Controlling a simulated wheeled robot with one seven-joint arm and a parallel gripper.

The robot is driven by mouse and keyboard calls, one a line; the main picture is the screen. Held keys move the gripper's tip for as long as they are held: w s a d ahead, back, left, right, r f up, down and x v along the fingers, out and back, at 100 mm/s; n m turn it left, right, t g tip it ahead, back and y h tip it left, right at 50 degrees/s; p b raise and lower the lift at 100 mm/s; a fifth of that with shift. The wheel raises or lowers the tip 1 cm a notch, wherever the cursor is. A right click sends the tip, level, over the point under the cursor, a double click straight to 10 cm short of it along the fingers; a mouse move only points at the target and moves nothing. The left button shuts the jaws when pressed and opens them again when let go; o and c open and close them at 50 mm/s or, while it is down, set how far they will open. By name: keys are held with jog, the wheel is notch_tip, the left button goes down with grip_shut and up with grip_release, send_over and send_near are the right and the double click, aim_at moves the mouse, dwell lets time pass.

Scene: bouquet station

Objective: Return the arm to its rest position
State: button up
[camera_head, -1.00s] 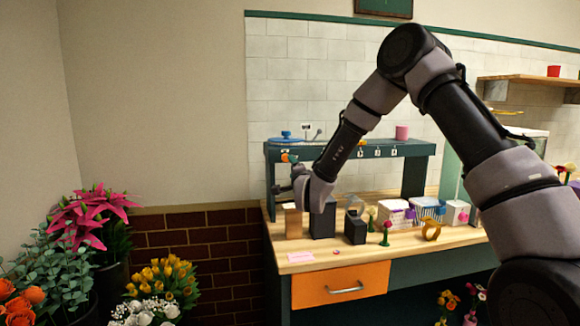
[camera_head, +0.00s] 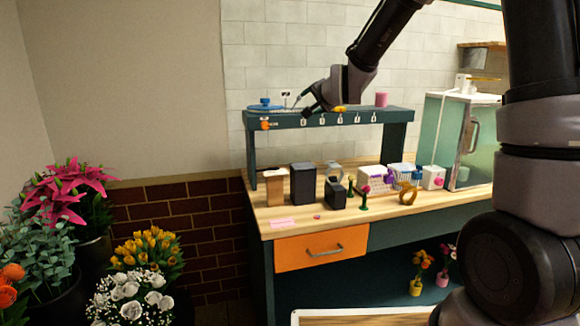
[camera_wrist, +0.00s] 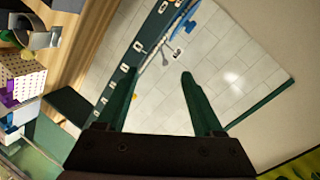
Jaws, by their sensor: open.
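My gripper (camera_head: 309,104) is raised in front of the dark green shelf (camera_head: 340,119) that stands over the workbench. In the wrist view my gripper (camera_wrist: 158,82) shows two green fingers spread apart with nothing between them. Past the fingers are the white tiled wall and the shelf's edge with its row of small white tags. My forearm rises to the upper right in the head view, and the elbow is out of the picture.
A glass-fronted cabinet (camera_head: 458,140) stands at right. Potted flowers (camera_head: 146,255) fill the lower left. An orange drawer (camera_head: 321,246) is shut.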

jog(key=s+d+r+n+g+h, duration=0.1)
jog(key=s+d+r+g, duration=0.1)
jog(key=s+d, duration=0.45)
jog(key=s+d+r+n+g+h, duration=0.1)
jog(key=s+d+r+n, duration=0.15)
jog(key=s+d, duration=0.35)
jog(key=s+d+g, duration=0.2)
jog(key=s+d, duration=0.1)
jog(key=s, duration=0.7)
jog(key=s+d+f+g, duration=0.1)
jog(key=s+d+g, duration=0.1)
jog(key=s, duration=0.9)
jog(key=shift+d+f+n, duration=0.15)
jog(key=shift+d+n, duration=0.3)
jog(key=shift+d, duration=0.05)
